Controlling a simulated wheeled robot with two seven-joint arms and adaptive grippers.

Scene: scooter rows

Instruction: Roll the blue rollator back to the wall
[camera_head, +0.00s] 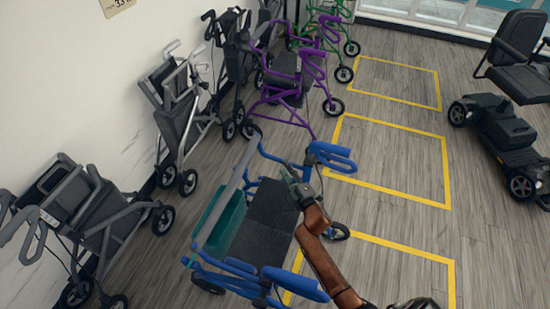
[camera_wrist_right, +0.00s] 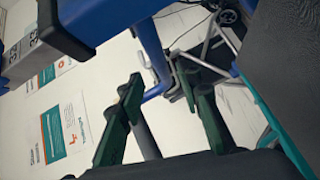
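The blue rollator (camera_head: 318,149) stands in the middle of the head view, away from the wall, with a black seat (camera_head: 262,223) and a teal bag (camera_head: 226,222). Its blue handles point right, towards the yellow floor frames. My right gripper (camera_head: 287,174) is above the seat's far edge, between the two handles. In the right wrist view my gripper's two dark green fingers (camera_wrist_right: 165,95) stand apart, with blue tubing (camera_wrist_right: 152,52) showing beyond them; I cannot tell that they touch it. The white wall (camera_head: 75,85) runs along the left. My left gripper is not in view.
Folded grey rollators (camera_head: 180,118) stand along the wall, with another (camera_head: 85,215) at the lower left. A purple rollator (camera_head: 290,75) and a green one (camera_head: 325,35) stand farther back. A black scooter (camera_head: 505,130) is at the right. Yellow floor frames (camera_head: 393,128) are empty.

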